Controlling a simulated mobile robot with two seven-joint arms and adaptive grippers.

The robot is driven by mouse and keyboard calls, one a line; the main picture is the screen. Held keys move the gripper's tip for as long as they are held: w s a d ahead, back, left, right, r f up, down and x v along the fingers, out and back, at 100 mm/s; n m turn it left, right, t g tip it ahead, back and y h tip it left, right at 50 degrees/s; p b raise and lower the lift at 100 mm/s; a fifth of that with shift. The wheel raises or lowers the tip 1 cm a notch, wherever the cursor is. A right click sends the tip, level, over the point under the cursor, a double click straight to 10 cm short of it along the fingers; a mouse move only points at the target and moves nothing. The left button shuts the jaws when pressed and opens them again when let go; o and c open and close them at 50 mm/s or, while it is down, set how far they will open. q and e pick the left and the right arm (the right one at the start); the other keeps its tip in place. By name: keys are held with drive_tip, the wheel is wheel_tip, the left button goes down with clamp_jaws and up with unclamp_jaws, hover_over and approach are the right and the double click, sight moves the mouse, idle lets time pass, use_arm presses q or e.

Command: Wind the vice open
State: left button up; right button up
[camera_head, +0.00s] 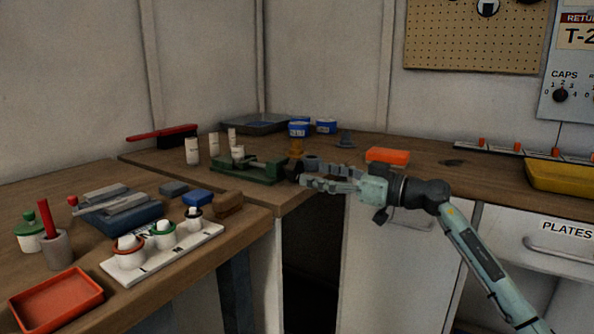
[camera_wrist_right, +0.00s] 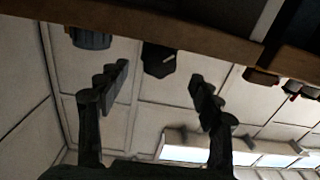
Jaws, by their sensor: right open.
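The green vice (camera_head: 262,170) stands on the wooden bench near its inner corner, with a white cylinder at its left part. A dark knob (camera_head: 293,169) is at its right end, partly hidden by my right gripper. My right gripper (camera_head: 303,180) reaches in from the right, its fingertips close to that end. In the wrist view my right gripper (camera_wrist_right: 160,80) is open and empty. A black faceted knob (camera_wrist_right: 158,60) appears between and beyond the fingertips; I cannot tell whether they touch it. My left gripper is not in view.
An orange block (camera_head: 387,155) and blue-lidded jars (camera_head: 299,129) stand near the vice. White bottles (camera_head: 192,151) stand to its left. A white rack (camera_head: 195,247) with several cups and a red tray (camera_head: 57,298) are on the front-left bench. The right bench's middle is fairly clear.

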sight(300, 170)
drive_tip(key=x, duration=0.4)
drive_tip(key=shift+a, duration=0.1)
drive_tip(key=shift+w+a, duration=0.45)
drive_tip(key=shift+a, duration=0.15)
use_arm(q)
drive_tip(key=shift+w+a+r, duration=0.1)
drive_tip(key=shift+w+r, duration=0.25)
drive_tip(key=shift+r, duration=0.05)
use_arm(e)
drive_tip(key=shift+c, duration=0.4)
